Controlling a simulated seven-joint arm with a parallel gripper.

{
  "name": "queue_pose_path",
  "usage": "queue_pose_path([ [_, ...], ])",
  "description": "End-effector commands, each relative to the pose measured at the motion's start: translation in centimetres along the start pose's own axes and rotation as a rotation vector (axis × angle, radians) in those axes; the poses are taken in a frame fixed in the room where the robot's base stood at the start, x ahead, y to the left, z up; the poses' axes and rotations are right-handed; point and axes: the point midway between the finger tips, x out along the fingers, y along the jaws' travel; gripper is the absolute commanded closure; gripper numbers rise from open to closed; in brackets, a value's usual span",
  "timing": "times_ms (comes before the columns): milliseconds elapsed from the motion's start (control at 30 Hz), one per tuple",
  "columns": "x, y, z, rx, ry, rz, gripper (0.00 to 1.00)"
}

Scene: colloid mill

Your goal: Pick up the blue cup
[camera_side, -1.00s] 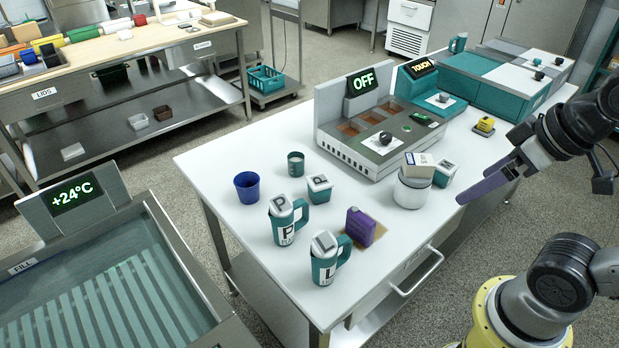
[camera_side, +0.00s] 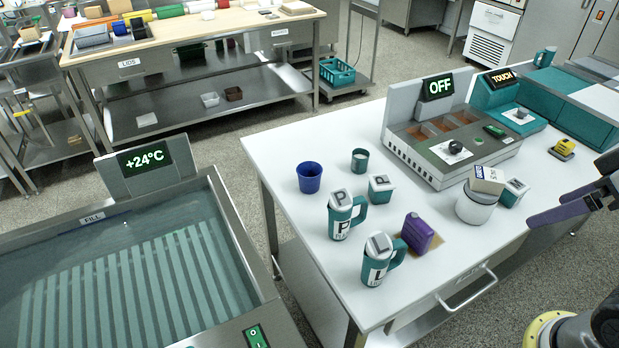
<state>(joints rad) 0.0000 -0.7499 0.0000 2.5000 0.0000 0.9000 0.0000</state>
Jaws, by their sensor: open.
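The blue cup (camera_side: 309,178) stands upright and open-topped on the white table (camera_side: 285,142), near its left edge. My gripper (camera_side: 533,219) has purple fingers and is at the right side of the view, over the table's right front edge. It is open and empty, far to the right of the blue cup. Between them stand several other items.
A small green cup (camera_side: 359,161), a lidded box (camera_side: 381,188), two lidded teal mugs (camera_side: 343,217) (camera_side: 379,262), a purple bottle (camera_side: 417,234) and a white jar (camera_side: 474,205) stand near the cup. The OFF machine (camera_side: 440,150) is behind. A water bath (camera_side: 120,270) is left.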

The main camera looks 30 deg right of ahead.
Motion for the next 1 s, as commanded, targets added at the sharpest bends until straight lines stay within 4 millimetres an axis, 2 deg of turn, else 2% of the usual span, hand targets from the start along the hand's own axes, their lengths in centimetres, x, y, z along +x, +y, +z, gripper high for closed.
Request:
queue_pose_path([
  [700, -0.1, -0.1, -0.3, -0.039, 0.013, -0.003, 0.00],
  [867, -2.5, -0.5, -5.5, -0.110, 0.122, -0.017, 0.00],
  [1000, -3.4, -1.2, -11.1, -0.174, 0.166, -0.035, 0.00],
])
